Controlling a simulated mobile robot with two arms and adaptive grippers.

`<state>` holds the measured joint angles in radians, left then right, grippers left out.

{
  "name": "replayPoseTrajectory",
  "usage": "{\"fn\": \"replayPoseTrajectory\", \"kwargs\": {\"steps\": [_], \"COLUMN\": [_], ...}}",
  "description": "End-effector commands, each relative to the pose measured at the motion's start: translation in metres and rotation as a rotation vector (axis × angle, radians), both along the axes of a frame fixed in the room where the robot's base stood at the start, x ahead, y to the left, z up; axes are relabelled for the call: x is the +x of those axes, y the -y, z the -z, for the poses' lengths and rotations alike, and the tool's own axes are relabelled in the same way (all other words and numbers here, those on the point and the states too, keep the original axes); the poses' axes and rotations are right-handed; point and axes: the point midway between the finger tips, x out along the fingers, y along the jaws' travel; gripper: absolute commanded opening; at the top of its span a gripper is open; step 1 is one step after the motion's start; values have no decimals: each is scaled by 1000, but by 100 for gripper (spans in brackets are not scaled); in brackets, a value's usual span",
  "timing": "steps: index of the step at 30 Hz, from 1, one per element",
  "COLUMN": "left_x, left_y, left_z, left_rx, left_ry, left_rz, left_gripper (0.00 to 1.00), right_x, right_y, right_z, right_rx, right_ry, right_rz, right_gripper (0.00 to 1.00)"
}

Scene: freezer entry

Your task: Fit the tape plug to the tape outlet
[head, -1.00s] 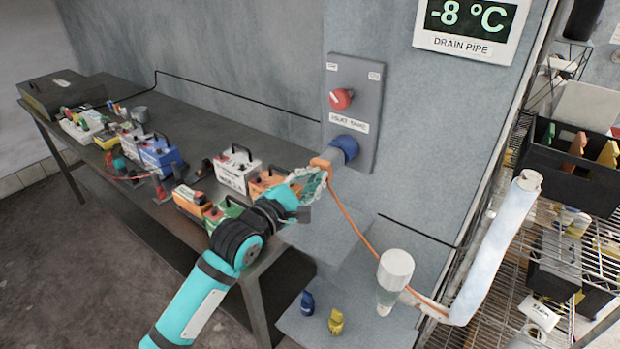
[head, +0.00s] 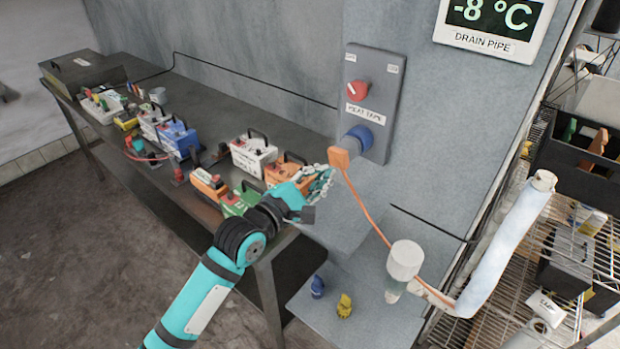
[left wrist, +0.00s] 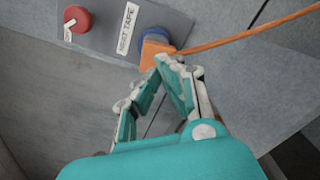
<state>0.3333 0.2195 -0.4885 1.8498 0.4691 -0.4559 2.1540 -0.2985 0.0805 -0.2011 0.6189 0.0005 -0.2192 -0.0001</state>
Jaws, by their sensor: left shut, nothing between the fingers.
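The tape outlet is a blue round socket (head: 371,138) on a grey wall panel (head: 383,85), below a red knob (head: 357,91) and a label reading "HEAT TAPE". An orange cord (head: 364,211) hangs from the plug. In the left wrist view the plug (left wrist: 154,53) touches or nearly touches the blue ring, just beyond my fingertips. My left gripper (head: 326,178) is shut and empty, just below left of the plug. My right gripper is out of view.
Blue (head: 317,287) and yellow (head: 344,305) small items stand on the low ledge. A dark bench (head: 205,101) with several boxes is at left. Wire shelving is at right.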

Motion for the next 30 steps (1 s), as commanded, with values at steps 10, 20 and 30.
{"fn": "replayPoseTrajectory", "kwargs": {"steps": [10,20,30], "left_x": [-55,-89,-75], "left_y": [-40,-64,-79], "left_z": [2,0,50], "left_rx": [2,1,118], "left_ry": [-3,-2,-11], "left_rz": [-1,0,-48], "left_gripper": [0,0,0], "right_x": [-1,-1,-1], "right_y": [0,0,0], "right_z": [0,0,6], "right_rx": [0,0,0], "right_ry": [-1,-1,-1], "right_rz": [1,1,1], "right_gripper": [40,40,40]}}
